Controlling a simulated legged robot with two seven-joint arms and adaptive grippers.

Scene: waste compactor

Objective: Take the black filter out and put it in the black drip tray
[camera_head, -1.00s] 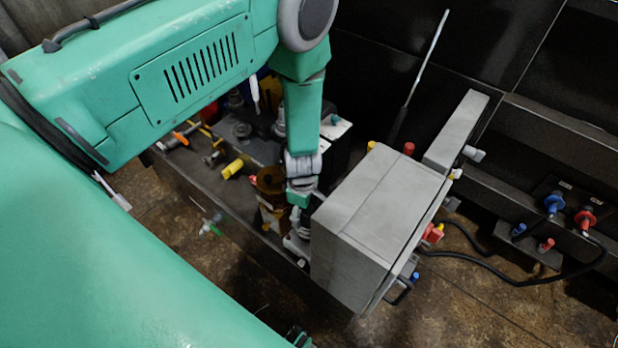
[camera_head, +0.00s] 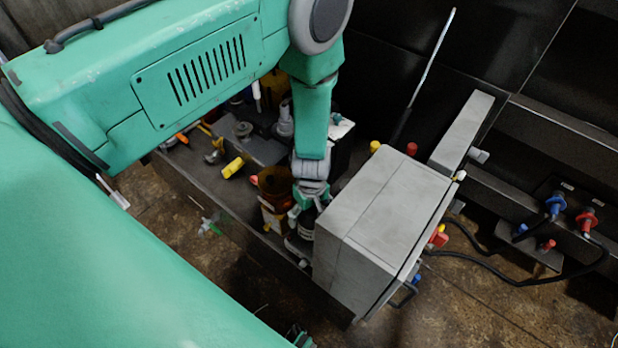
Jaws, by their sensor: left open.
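My left gripper (camera_head: 309,203) is open and points down, just left of the grey box. Right below its fingers is a dark cylinder (camera_head: 306,226) with pale bands, which looks like the black filter. It stands upright on the machine's dark top. The fingers partly hide its upper end, and I cannot tell whether they touch it. An amber-brown cup-like part (camera_head: 273,184) stands close on its left. I cannot pick out the black drip tray for certain.
The large grey box (camera_head: 380,215) stands close on the right of the gripper. A yellow cylinder (camera_head: 233,167) and metal fittings (camera_head: 243,130) sit at the left on the dark machine top (camera_head: 210,180). Black cables (camera_head: 500,270) run along the floor at the right.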

